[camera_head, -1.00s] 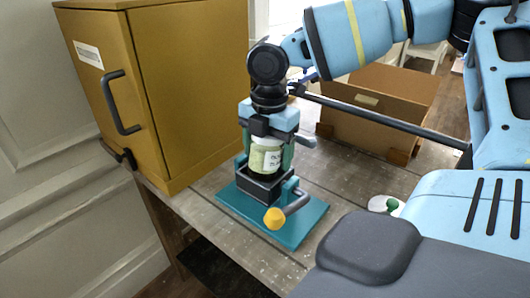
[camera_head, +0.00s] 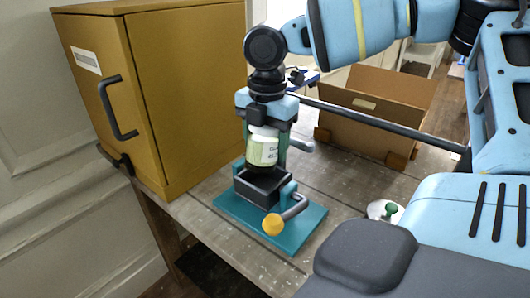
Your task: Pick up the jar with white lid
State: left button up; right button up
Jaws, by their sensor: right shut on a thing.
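The jar with white lid (camera_head: 263,150) is upright, with a pale label on its side. My right gripper (camera_head: 265,132) reaches down from above and is shut on the jar near its lid. The jar hangs just above a black open-topped holder (camera_head: 262,188) on a teal base plate (camera_head: 300,234). A dark gap shows between the jar's bottom and the holder's front wall; the holder's inside is partly hidden. My left gripper is not in view.
A crank handle with a yellow knob (camera_head: 272,224) sticks out in front of the holder. A mustard cabinet (camera_head: 190,90) stands close on the left. An open cardboard box (camera_head: 365,120) is behind to the right. A small white object with a green knob (camera_head: 385,210) lies at right on the grey table (camera_head: 340,185).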

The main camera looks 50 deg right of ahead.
jog(key=s+a+r+b, duration=0.2)
jog(key=s+a, duration=0.1)
jog(key=a, duration=1.2)
jog(key=shift+a, duration=0.35)
jog(key=shift+s, duration=0.1)
